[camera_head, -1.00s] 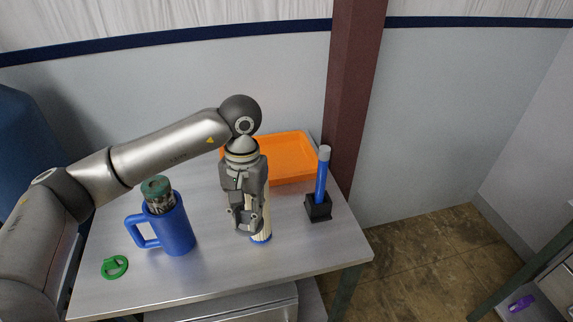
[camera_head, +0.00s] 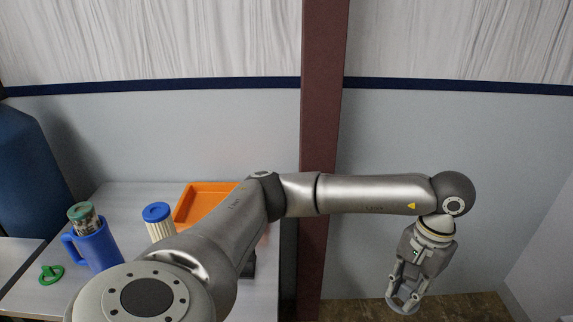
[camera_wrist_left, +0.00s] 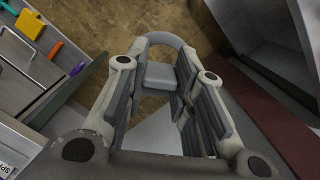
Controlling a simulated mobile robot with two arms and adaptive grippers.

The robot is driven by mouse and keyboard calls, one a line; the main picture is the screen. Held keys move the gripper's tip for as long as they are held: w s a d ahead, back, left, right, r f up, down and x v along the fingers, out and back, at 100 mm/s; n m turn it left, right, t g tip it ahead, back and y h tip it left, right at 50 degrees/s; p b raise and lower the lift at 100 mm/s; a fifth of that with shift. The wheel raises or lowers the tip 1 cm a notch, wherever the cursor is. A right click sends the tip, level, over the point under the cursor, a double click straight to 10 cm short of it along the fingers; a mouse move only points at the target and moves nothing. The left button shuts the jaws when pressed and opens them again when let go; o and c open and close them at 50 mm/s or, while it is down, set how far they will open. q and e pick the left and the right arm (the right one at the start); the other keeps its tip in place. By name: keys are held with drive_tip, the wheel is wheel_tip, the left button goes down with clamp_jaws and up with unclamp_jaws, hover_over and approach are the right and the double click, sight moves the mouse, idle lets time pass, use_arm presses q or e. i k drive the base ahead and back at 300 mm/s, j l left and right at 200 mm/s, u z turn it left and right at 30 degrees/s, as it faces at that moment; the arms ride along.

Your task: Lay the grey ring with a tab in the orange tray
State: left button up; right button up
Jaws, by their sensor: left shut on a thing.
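The grey ring with a tab (camera_head: 403,305) is held in my left gripper (camera_head: 407,281), over the floor to the right of the table. In the left wrist view the fingers (camera_wrist_left: 165,92) are shut on the ring's tab, and the ring's arc (camera_wrist_left: 168,38) sticks out beyond them. The orange tray (camera_head: 190,204) lies on the table at the back, far left of the gripper. My left arm crosses in front of the tray's right part. The tray's visible inside looks empty. My right gripper is not in view.
On the table stand a blue jug (camera_head: 97,246) with a green-capped cylinder (camera_head: 82,213) in it and a blue-capped pleated filter (camera_head: 160,228). A green ring (camera_head: 50,274) lies at the left. A brown-red post (camera_head: 322,100) rises between tray and gripper.

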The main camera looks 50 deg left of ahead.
sight(203, 210)
drive_tip(key=i+l+u, duration=0.1)
drive_tip(key=i+u, duration=0.3)
drive_tip(key=i+l+u, duration=0.3)
drive_tip(key=i+u, duration=0.4)
drive_tip(key=u, duration=0.15)
drive_tip(key=i+u, duration=0.25)
drive_tip(key=u, duration=0.15)
drive_tip(key=i+u, duration=0.25)
drive_tip(key=u, duration=0.15)
drive_tip(key=i+l+u, duration=0.2)
drive_tip(key=u, duration=0.2)
drive_tip(key=i+l+u, duration=0.2)
drive_tip(key=i+u, duration=0.15)
drive_tip(key=i+l+u, duration=0.35)
